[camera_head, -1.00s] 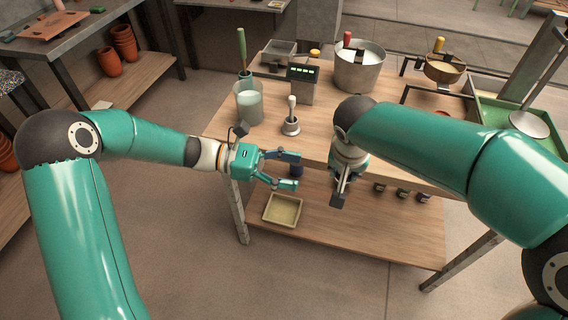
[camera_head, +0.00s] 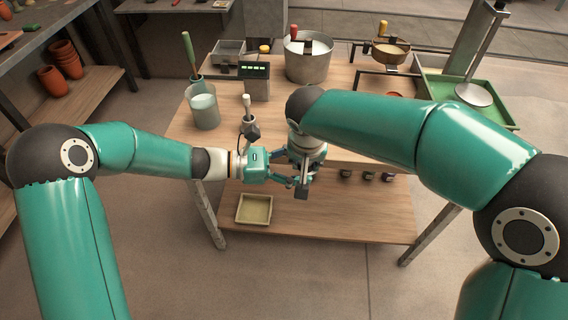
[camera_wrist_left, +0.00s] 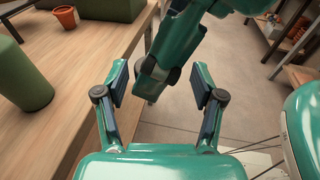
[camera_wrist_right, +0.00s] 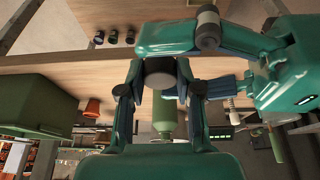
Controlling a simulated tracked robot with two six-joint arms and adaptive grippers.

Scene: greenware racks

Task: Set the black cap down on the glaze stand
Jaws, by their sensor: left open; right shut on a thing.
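The wooden two-tier table (camera_head: 345,220), apparently the glaze stand, is in front of me in the head view. My right gripper (camera_head: 302,188) hangs at its front edge. In the right wrist view, its fingers (camera_wrist_right: 159,88) are shut on a dark round thing that looks like the black cap (camera_wrist_right: 160,73). The head view does not show the cap clearly. My left gripper (camera_head: 290,181) points right, close beside the right one. In the left wrist view its fingers (camera_wrist_left: 161,85) are open and apart, with the right gripper seen beyond the gap.
On the tabletop are a glass jar (camera_head: 205,110), a scale (camera_head: 256,82), a metal pot (camera_head: 308,58) and a green tray (camera_head: 490,107). A pale tray (camera_head: 254,209) and several small dark jars (camera_head: 369,176) are on the lower shelf. The shelf's middle is clear.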

